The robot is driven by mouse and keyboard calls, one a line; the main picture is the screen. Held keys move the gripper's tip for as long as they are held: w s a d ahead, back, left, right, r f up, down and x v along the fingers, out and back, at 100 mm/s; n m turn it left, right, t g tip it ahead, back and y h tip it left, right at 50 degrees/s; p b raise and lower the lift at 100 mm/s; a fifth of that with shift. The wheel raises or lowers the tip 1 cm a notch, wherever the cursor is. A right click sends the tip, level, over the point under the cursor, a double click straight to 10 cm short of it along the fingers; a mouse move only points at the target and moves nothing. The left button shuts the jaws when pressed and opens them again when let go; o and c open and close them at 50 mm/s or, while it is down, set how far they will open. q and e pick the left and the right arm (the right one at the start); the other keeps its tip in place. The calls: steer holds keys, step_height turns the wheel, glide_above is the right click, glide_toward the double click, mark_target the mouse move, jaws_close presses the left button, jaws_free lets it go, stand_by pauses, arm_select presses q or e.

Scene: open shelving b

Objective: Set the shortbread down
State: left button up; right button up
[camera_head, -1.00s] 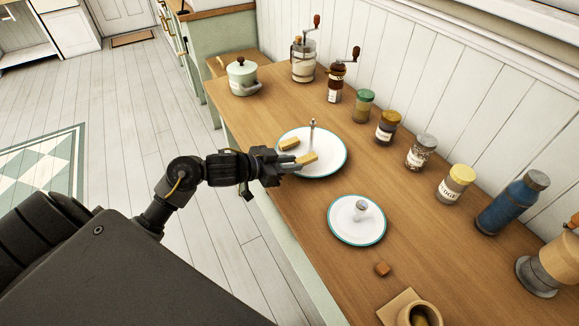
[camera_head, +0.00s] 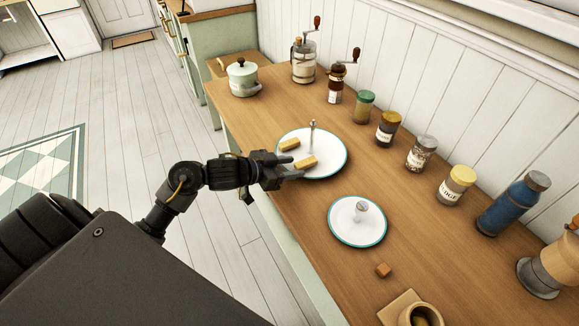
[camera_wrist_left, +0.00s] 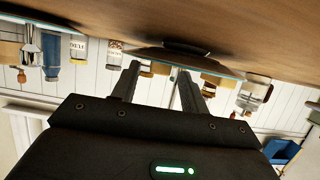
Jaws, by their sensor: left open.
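Two golden shortbread fingers lie on a white plate with a teal rim (camera_head: 334,166). The rear shortbread (camera_head: 289,144) is near the plate's left edge, and the front shortbread (camera_head: 306,162) is nearer the plate's middle. My left gripper (camera_head: 294,167) is open at the plate's left edge, its fingertips close beside the front shortbread; whether they touch it is unclear. In the left wrist view the two fingers (camera_wrist_left: 157,85) are spread apart at the upturned-looking plate's rim. My right gripper is not in view.
A metal handle (camera_head: 312,132) stands up from the plate. A second teal-rimmed plate or lid with a knob (camera_head: 345,233) is in front of it. Several jars, a blue bottle (camera_head: 512,207) and grinders line the wall. A lidded pot (camera_head: 242,78) is at the back left.

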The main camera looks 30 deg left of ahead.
arm_select(q)
steer(key=v, duration=1.2)
steer(key=shift+r+p, duration=0.15)
steer(key=shift+p, duration=0.15)
